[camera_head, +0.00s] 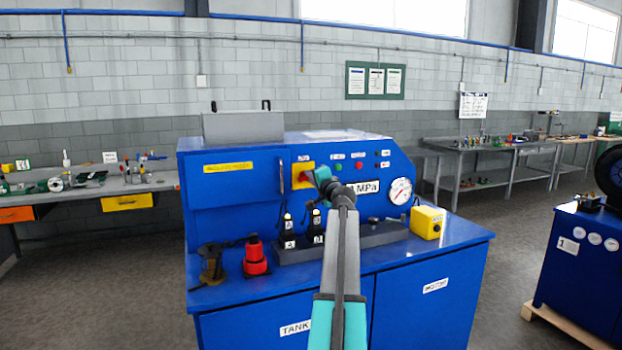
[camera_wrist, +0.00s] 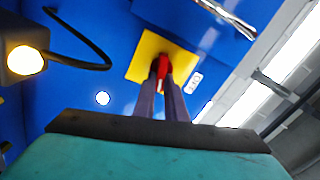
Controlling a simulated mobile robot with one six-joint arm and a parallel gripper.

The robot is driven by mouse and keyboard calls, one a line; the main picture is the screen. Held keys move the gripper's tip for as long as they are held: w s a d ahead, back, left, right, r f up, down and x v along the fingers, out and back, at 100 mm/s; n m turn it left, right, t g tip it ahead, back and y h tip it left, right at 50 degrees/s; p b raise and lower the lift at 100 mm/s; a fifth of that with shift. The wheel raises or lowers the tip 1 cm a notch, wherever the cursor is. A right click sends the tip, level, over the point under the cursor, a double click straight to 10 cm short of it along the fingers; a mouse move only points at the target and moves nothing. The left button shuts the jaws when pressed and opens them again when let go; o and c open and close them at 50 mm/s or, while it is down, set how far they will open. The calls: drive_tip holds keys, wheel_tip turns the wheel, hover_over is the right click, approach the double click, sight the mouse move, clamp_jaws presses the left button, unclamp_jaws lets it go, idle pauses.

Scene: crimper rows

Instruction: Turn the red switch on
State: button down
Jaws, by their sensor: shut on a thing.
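The red switch (camera_head: 305,176) sits on a yellow plate (camera_head: 297,183) on the front of the blue machine (camera_head: 232,222). In the head view my gripper (camera_head: 322,178) and arm cover part of the switch and plate. In the wrist view the red switch (camera_wrist: 162,67) stands on the yellow plate (camera_wrist: 146,62), between the tips of my gripper (camera_wrist: 164,78). The two dark fingers are closed on the red switch. The fingers hide its lower part.
A pressure gauge (camera_head: 400,191) and small buttons are right of the switch. Workbenches (camera_head: 90,189) line the wall behind.

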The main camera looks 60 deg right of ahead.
drive_tip(key=m, duration=0.3)
drive_tip(key=shift+f+m+p, duration=0.15)
drive_tip(key=shift+m+p, duration=0.15)
drive_tip(key=shift+p, duration=0.05)
idle(0.3)
drive_tip(key=c, duration=1.8)
unclamp_jaws()
drive_tip(key=shift+f, duration=0.1)
drive_tip(key=b+v, duration=0.3)
drive_tip(key=v, duration=1)
drive_tip(key=shift+s+a, duration=0.3)
